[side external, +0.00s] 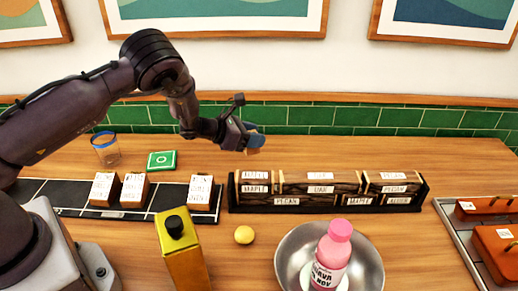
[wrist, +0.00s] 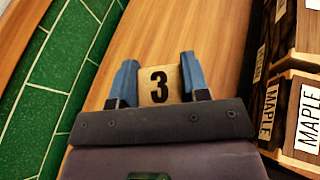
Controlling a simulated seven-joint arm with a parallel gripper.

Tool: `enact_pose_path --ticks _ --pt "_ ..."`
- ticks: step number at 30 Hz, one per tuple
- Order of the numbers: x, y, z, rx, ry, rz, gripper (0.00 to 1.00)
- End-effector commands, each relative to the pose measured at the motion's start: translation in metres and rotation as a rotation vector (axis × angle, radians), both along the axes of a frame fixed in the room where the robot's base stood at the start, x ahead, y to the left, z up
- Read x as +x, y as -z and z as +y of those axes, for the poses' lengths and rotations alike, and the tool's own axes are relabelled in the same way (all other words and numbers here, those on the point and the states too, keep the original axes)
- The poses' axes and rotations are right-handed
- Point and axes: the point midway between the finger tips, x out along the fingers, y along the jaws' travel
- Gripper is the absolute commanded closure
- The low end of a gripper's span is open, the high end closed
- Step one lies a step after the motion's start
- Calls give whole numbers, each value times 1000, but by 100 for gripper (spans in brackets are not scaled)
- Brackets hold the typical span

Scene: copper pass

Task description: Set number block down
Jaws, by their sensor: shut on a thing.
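My gripper (wrist: 160,84) is shut on a wooden number block (wrist: 159,86) with a black "3" on its face. In the wrist view the block sits between the two blue fingers. In the side view my gripper (side external: 254,143) holds it up above the table (side external: 330,156), behind the labelled log rack; there the block is mostly hidden by the fingers. Bare wooden table shows beyond the block in the wrist view.
The log rack (side external: 330,208) has labels such as MAPLE and PECAN. A black strip (side external: 60,196) holds several labelled blocks.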

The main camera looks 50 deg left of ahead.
Motion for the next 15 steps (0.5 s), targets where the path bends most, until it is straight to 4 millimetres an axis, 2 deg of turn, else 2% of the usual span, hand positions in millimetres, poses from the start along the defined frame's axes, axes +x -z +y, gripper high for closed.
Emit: enact_pose_path --ticks 2,9,15 --pt "9 12 1 0 0 0 81" --pt "22 27 2 0 -1 0 81" --pt "22 54 2 0 -1 0 81"
